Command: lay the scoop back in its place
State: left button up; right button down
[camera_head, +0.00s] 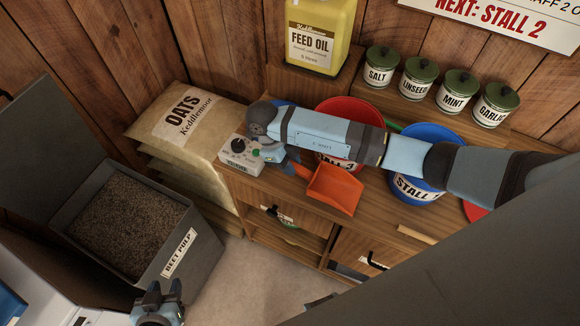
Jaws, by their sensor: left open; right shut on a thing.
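An orange scoop (335,189) is over the front edge of the wooden counter (255,185), its wide pan towards the lower right. My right gripper (292,164) is shut on the scoop's handle end, which the gripper partly hides. My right arm reaches in from the right across the buckets. I cannot tell whether the scoop touches the counter. My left gripper (160,291) is low at the bottom edge, in front of the beet pulp bin, open and empty.
An open grey bin of beet pulp (122,222) and stacked oats sacks (186,122) stand left. A grey dial box (241,154) sits near my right gripper. A red bucket (350,108) and blue bucket (432,136) are partly behind my arm. Feed oil (318,38) and lidded tins (428,78) stand behind.

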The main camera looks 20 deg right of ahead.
jog(key=shift+a+f, duration=0.1)
jog(key=shift+f, duration=1.05)
jog(key=c, duration=0.9)
grip_release()
jog(key=shift+s, duration=0.1)
jog(key=shift+c, duration=0.2)
jog(key=v, duration=1)
jog(key=shift+a+r+p, duration=0.1)
jog(key=shift+r+p, duration=0.2)
jog(key=shift+w+a+r, duration=0.2)
jog(key=shift+w+r, duration=0.15)
jog(key=shift+r, duration=0.2)
